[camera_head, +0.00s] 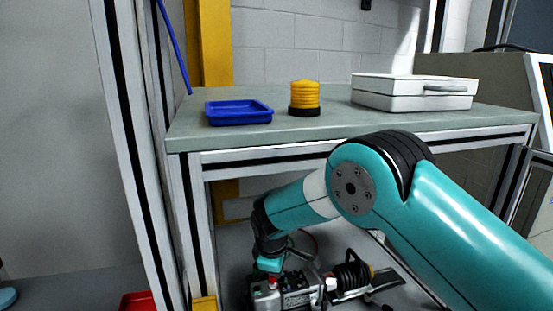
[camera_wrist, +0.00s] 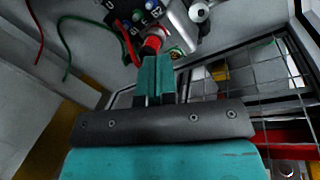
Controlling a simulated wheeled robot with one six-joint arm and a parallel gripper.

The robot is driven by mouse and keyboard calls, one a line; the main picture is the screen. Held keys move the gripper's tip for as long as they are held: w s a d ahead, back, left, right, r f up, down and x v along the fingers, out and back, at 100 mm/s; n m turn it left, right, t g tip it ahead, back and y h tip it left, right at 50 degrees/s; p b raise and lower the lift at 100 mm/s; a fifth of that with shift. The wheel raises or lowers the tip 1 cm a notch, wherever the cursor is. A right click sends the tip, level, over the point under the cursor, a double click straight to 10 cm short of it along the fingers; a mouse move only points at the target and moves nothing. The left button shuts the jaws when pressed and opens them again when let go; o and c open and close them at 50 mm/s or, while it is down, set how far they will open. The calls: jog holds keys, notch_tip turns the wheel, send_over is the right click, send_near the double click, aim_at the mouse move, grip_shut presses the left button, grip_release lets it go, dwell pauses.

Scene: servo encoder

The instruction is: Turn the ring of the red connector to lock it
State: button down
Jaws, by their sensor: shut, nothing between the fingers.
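The red connector (camera_wrist: 153,42) shows at the top of the wrist view, on the side of a grey metal unit (camera_wrist: 180,30) with coloured sockets. My gripper (camera_wrist: 157,60) has its two teal fingers together, with nothing seen between them. The fingertips are just below the red connector in the picture and overlap its lower edge; I cannot tell whether they touch it. In the head view, my gripper (camera_head: 268,264) is low under the bench, just above a small red part (camera_head: 273,283) on the unit (camera_head: 292,292). The ring's marks are too small to read.
The grey-topped bench (camera_head: 330,133) stands above my forearm, with a blue tray (camera_head: 240,119), a yellow ribbed stack (camera_head: 304,97) and a white case (camera_head: 415,101) on it. A red cable and a green cable (camera_wrist: 62,45) hang near the unit. A wire grid (camera_wrist: 255,75) is at the right.

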aim_at(267, 291)
jog(key=shift+w+f, duration=0.15)
jog(key=shift+f, duration=0.2)
jog(key=shift+a+f+b, duration=0.15)
jog(key=shift+f+b, duration=2.15)
jog(key=shift+f, duration=0.85)
jog(key=shift+w, duration=0.2)
jog(key=shift+a, duration=0.3)
jog(key=shift+w+a, duration=0.2)
jog(key=shift+a, duration=0.55)
